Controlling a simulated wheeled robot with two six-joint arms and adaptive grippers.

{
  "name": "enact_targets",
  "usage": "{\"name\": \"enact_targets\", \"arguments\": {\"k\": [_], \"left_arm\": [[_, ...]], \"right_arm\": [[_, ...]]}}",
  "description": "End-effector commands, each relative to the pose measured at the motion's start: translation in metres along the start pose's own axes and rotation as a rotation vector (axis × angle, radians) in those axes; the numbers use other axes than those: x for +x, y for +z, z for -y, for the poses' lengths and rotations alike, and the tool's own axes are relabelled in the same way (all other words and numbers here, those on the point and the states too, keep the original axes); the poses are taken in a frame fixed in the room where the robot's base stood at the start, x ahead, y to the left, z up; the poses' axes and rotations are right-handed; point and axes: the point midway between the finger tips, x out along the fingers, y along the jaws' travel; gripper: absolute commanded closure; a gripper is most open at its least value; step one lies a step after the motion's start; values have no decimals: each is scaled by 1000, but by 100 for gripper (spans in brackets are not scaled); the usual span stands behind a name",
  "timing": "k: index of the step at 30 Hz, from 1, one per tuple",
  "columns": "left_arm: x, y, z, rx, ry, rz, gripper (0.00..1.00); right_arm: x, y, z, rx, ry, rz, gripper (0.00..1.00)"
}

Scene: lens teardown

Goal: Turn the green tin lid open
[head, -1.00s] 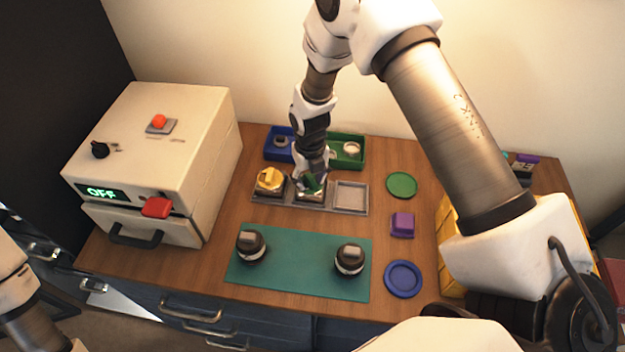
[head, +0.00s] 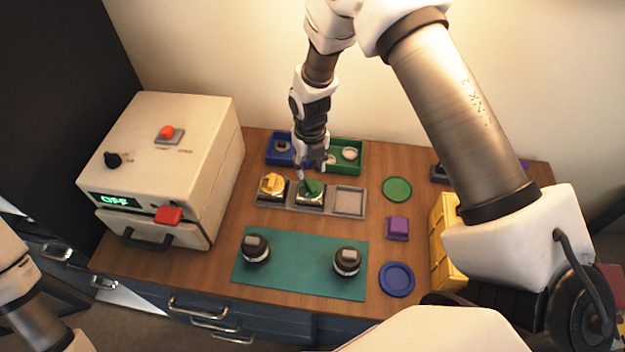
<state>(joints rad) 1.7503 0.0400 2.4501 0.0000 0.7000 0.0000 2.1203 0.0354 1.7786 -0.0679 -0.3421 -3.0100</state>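The green tin (head: 310,191) sits in the middle compartment of a grey tray (head: 335,213). Its green lid with a raised grip is on top, and the grip lies at a slant. My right gripper (head: 312,168) is just above and behind the tin. Its fingers look apart, with nothing seen between them, and it appears clear of the lid. A tin with a yellow lid (head: 272,184) sits in the left compartment; the right compartment is empty. My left arm shows at the lower left edge, but its gripper is out of view.
Blue (head: 279,150) and green (head: 346,155) bins with small parts stand behind the tray. A teal mat (head: 300,265) in front holds two dark lens pieces. A cream machine (head: 165,165) reading OFF stands left. A green disc (head: 397,189), purple block (head: 398,228) and blue dish (head: 397,279) lie right.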

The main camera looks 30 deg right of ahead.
Motion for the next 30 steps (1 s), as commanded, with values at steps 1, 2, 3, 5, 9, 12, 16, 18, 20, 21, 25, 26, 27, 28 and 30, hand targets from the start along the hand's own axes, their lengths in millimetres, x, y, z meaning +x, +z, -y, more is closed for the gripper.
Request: {"name": "enact_targets", "arguments": {"k": [1, 2, 3, 5, 9, 12, 16, 18, 20, 21, 25, 26, 27, 28, 30], "left_arm": [[-2, 0, 0, 0, 0, 0, 60], [-1, 0, 0, 0, 0, 0, 60], [0, 0, 0, 0, 0, 0, 60], [0, 0, 0, 0, 0, 0, 60], [0, 0, 0, 0, 0, 0, 60], [0, 0, 0, 0, 0, 0, 60], [0, 0, 0, 0, 0, 0, 60], [0, 0, 0, 0, 0, 0, 60], [0, 0, 0, 0, 0, 0, 60], [0, 0, 0, 0, 0, 0, 60], [0, 0, 0, 0, 0, 0, 60], [0, 0, 0, 0, 0, 0, 60], [0, 0, 0, 0, 0, 0, 60], [-1, 0, 0, 0, 0, 0, 60], [-6, 0, 0, 0, 0, 0, 60]], "right_arm": [[-2, 0, 0, 0, 0, -1, 54], [-1, 0, 0, 0, 0, -1, 54], [0, 0, 0, 0, 0, -1, 54], [0, 0, 0, 0, 0, 0, 54], [0, 0, 0, 0, 0, 0, 54], [0, 0, 0, 0, 0, 0, 54], [0, 0, 0, 0, 0, 0, 54], [0, 0, 0, 0, 0, 0, 54], [-1, 0, 0, 0, 0, 0, 54], [-1, 0, 0, 0, 0, 0, 54], [-1, 0, 0, 0, 0, 0, 54], [-1, 0, 0, 0, 0, 0, 54], [-1, 0, 0, 0, 0, 1, 54], [-2, 0, 0, 0, 0, 1, 54], [-8, 0, 0, 0, 0, 1, 54]]}}
